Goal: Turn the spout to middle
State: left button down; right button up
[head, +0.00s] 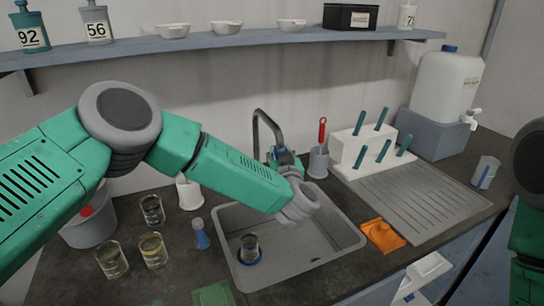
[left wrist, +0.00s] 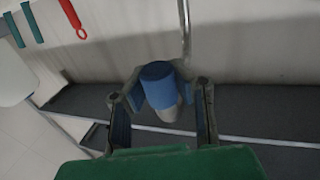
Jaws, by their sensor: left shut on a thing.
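The dark grey faucet (head: 268,117) rises behind the sink (head: 345,224) and arches toward the right. Its spout ends in a blue piece (head: 281,151), partly hidden by my gripper. My left gripper (head: 283,160) reaches over the sink and is shut on the spout at its blue end. In the left wrist view the blue spout end (left wrist: 157,84) sits between the two fingers (left wrist: 160,90), with the thin pipe rising behind it. Only part of my right arm shows at the right edge; its gripper is out of view.
A red-handled tool in a grey cup (head: 318,162), a white peg rack (head: 350,150) and a ribbed drainboard (head: 425,200) are to the right. An orange cloth (head: 382,236) lies beside the sink.

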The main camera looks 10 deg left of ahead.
pick_arm(q)
jog(key=shift+d, duration=0.35)
jog(key=c, duration=1.3)
grip_release()
jog(key=shift+d+r, duration=0.1)
jog(key=v, duration=1.2)
